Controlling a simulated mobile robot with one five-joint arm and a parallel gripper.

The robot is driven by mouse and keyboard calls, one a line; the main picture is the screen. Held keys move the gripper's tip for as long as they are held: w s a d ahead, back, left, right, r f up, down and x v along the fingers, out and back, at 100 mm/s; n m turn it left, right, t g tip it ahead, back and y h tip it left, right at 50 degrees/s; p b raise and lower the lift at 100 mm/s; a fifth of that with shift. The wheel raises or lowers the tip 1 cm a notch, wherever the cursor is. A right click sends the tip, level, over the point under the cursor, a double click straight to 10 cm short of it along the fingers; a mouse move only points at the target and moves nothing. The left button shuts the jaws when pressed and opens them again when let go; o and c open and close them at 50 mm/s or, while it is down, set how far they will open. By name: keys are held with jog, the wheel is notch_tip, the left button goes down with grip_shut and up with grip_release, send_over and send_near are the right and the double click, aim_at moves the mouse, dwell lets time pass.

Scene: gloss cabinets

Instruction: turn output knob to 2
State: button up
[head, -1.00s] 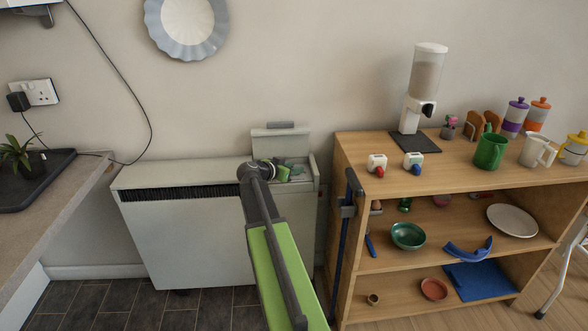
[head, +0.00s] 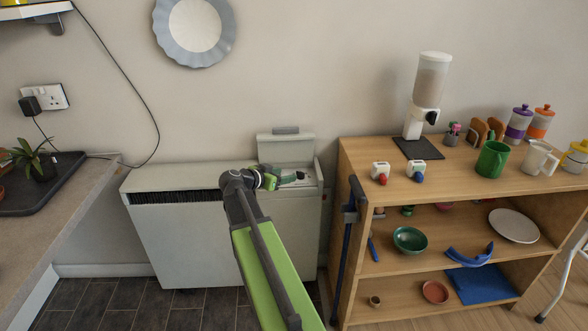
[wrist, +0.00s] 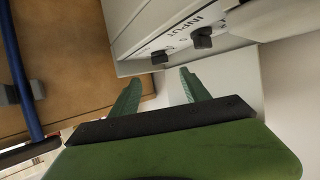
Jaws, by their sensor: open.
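The white storage heater (head: 225,240) stands against the wall with its small top lid (head: 285,147) raised. Its control recess shows two black knobs in the wrist view. One knob (wrist: 202,38) sits beside the printed word INPUT; the other knob (wrist: 159,57) is nearer my fingers, and its label is not readable. I cannot read either knob's setting. My gripper (wrist: 160,78) is open and empty, with its two green fingers pointing towards the recess. The nearer knob appears just beyond the gap between the fingertips, apparently not touched. In the head view my gripper (head: 270,178) is over the recess.
A wooden shelf unit (head: 360,150) stands close to the heater's right side, with a blue stick-like object (head: 343,250) at its near edge. Mugs, a dispenser (head: 428,95) and dishes are on it. A counter (head: 60,215) lies at the left.

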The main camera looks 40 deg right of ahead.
jog(key=p+v, duration=0.2)
jog(key=v, duration=0.5)
jog(key=shift+a, duration=0.4)
jog(key=shift+r, duration=0.15)
